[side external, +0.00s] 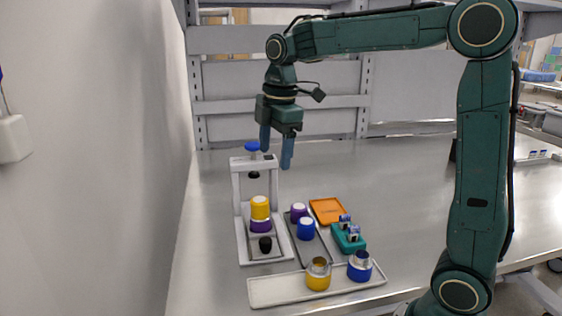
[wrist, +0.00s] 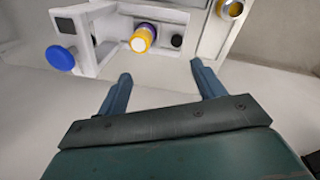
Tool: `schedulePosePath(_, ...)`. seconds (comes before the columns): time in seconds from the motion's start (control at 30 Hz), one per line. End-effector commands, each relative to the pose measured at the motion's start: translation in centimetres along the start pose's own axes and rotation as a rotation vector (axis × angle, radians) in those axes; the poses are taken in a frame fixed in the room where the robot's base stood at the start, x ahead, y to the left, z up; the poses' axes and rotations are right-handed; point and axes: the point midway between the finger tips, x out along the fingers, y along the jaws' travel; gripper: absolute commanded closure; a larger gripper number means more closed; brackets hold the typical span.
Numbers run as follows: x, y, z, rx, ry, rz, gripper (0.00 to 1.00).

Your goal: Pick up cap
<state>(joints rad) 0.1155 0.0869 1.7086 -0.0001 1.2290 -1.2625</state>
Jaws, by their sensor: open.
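My gripper (side external: 276,158) is open and empty, pointing down above and just right of the blue knob of the white press stand. Its two blue fingers also show apart in the wrist view (wrist: 161,70), with nothing between them. Cap-like pieces with pale tops, a purple cap (side external: 299,212) and a blue cap (side external: 306,229), stand on a grey tray (side external: 319,256). A yellow cap (side external: 260,207) sits on a purple piece (side external: 261,226) in the stand. This stack also shows in the wrist view (wrist: 142,38). Which cap is meant, I cannot tell.
The white press stand (side external: 237,190) has a blue knob (side external: 252,146) on top, close to my fingers. A pale front tray (side external: 280,291) holds a yellow jar (side external: 318,275) and a blue jar (side external: 359,268). An orange tray (side external: 327,211) and a green holder (side external: 347,239) stand right.

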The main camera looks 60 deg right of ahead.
Motion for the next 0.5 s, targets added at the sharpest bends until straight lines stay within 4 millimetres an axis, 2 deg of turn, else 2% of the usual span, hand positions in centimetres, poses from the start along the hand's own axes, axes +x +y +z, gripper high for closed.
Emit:
schedulePosePath(0.03, 0.7, 1.1, -0.1, -0.048, -0.007, -0.020, 0.32)
schedulePosePath(0.2, 2.4, 4.1, -0.2, -0.210, -0.016, -0.070, 0.32)
schedulePosePath(0.33, 3.4, 5.6, -0.3, -0.301, -0.016, -0.098, 0.32)
schedulePosePath(0.5, 4.1, 6.4, -0.3, -0.356, -0.015, -0.117, 0.32)
